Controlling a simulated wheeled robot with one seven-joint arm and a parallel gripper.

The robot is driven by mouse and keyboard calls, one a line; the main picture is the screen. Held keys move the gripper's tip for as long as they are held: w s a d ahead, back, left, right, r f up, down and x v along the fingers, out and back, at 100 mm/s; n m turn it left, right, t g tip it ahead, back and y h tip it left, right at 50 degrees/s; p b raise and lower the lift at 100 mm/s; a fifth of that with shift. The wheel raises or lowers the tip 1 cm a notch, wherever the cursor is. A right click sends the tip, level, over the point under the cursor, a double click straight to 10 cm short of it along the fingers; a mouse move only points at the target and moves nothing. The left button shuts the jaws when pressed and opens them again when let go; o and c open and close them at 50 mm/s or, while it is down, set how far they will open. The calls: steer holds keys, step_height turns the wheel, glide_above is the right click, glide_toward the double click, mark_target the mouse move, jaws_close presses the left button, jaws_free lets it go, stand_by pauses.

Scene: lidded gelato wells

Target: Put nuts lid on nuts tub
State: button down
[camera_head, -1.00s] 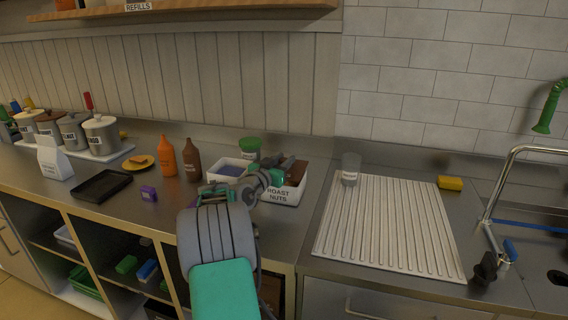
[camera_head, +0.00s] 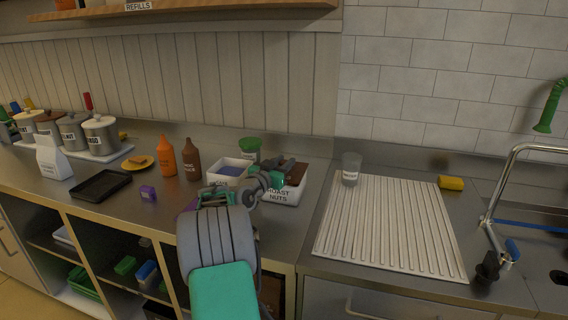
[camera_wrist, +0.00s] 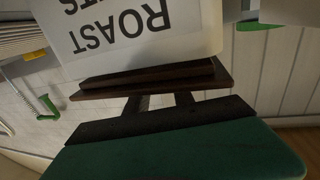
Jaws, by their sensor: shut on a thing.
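The nuts tub (camera_head: 281,196) is a white box lettered "ROAST NUTS" near the counter's right end. It also shows in the wrist view (camera_wrist: 140,35), upside down, with its rim towards the picture's bottom. The dark brown nuts lid (camera_head: 297,172) is at the tub's top; in the wrist view the lid (camera_wrist: 150,80) lies along the rim side. I cannot tell whether it is seated or just above. My gripper (camera_head: 277,173) is shut on the lid's dark handle (camera_wrist: 160,120). My arm hides the tub's left part and much of its opening.
A second white tub (camera_head: 216,181) with bluish contents stands just left. A clear cup (camera_head: 351,168) stands on the ribbed drainboard (camera_head: 390,230) to the right.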

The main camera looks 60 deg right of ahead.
steer(key=shift+f+b, duration=0.75)
steer(key=c, duration=1.4)
jaws_free()
steer(key=shift+o, duration=0.4)
steer(key=o, duration=0.5)
steer(key=shift+w+a+f+b, duration=0.15)
steer(key=shift+a+b, duration=0.75)
steer(key=shift+a, duration=0.5)
steer(key=a+b, duration=0.2)
steer(key=a, duration=0.3)
steer(key=shift+a+b, duration=0.15)
steer(key=shift+b, duration=0.2)
steer(key=shift+w+r, duration=0.15)
steer(key=shift+r, duration=0.05)
